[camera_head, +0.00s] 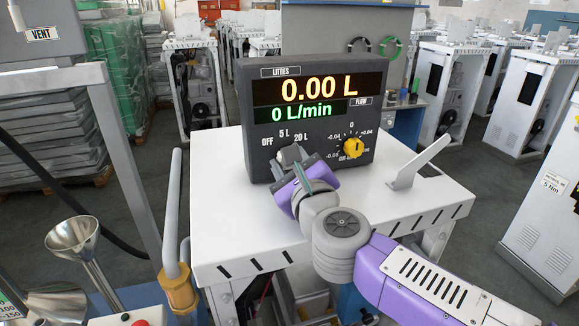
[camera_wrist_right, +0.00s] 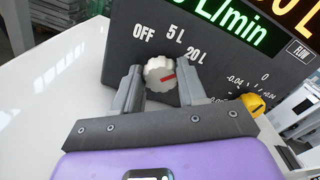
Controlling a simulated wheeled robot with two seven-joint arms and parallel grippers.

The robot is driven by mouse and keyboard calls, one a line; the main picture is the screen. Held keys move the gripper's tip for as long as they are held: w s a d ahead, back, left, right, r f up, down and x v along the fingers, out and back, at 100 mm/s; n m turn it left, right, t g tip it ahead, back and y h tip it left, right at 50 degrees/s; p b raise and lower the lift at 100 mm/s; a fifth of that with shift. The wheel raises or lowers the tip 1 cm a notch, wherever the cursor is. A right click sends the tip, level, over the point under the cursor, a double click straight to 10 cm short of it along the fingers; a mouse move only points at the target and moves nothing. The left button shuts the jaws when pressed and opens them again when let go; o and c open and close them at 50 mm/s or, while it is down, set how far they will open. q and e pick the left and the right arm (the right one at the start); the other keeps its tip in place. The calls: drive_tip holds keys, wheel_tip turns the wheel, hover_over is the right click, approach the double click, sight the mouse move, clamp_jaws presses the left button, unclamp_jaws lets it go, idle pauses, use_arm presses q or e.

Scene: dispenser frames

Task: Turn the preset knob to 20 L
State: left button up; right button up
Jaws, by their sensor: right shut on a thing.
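The preset knob (camera_wrist_right: 159,73) is a white, ridged dial on the dark front panel of the dispenser display (camera_head: 312,105). Its red mark points right and slightly up in the right wrist view, toward the 20 L side. The labels OFF, 5 L and 20 L (camera_wrist_right: 195,55) run over it from left to right. My right gripper (camera_wrist_right: 160,82) is shut on the knob, with one grey finger on each side. In the head view my right gripper (camera_head: 287,162) covers most of the knob. The display reads 0.00 L and 0 L/min. My left gripper is not in view.
A yellow knob (camera_head: 353,147) with its own scale sits to the right on the same panel. A grey angled bracket (camera_head: 418,163) stands on the white cabinet top (camera_head: 225,190). Metal funnels (camera_head: 73,235) and a post with a yellow-handled hose are at the left.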

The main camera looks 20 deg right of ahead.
drive_tip(key=shift+m, duration=0.4)
drive_tip(key=o, duration=1.1)
drive_tip(key=shift+c, duration=0.2)
drive_tip(key=s+p, duration=0.1)
drive_tip(key=s, duration=0.5)
drive_tip(key=shift+s+d+r, duration=0.1)
drive_tip(key=shift+s+r, duration=0.05)
drive_tip(key=shift+s, duration=0.1)
drive_tip(key=shift+s+p, duration=0.3)
drive_tip(key=shift+s, duration=0.25)
